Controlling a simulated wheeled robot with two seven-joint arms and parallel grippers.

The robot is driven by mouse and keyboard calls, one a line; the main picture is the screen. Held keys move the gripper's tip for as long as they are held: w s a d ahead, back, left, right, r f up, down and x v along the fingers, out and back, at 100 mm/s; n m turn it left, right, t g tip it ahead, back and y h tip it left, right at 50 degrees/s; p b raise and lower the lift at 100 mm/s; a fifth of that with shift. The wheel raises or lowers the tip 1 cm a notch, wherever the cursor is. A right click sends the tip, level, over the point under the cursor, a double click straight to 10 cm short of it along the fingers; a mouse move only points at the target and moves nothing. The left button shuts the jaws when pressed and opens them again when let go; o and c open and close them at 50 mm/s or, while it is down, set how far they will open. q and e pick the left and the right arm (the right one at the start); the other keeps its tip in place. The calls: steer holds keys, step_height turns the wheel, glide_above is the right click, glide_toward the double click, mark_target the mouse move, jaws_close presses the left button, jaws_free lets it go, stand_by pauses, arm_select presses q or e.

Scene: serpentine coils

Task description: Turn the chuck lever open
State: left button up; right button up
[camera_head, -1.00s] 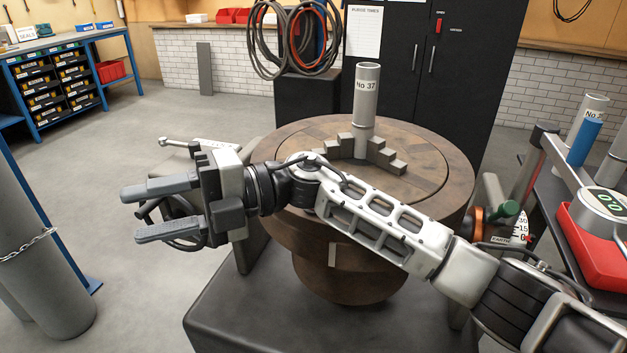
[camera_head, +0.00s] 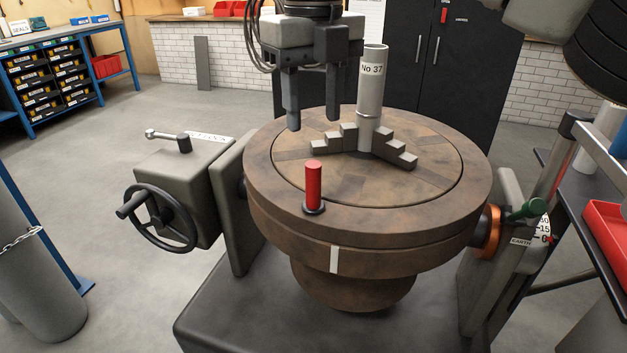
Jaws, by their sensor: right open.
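A short upright red lever (camera_head: 314,186) with a dark round foot stands near the front rim of the brown round table (camera_head: 270,180); I take it to be the chuck lever. Behind it, stepped grey jaws (camera_head: 400,157) sit around the foot of an upright grey tube marked "No 37" (camera_head: 371,95). My right gripper (camera_head: 312,121) points down above the table, left of the tube and behind the red lever in the picture. Its two dark fingers are apart with nothing between them. My left gripper is out of view.
Left of the table is a grey box with a black handwheel (camera_head: 160,217) and a small silver-ended lever (camera_head: 165,137).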

mark_target(313, 179)
step_height(313, 179, down, 11)
steer(key=shift+f, duration=0.2)
jaws_close()
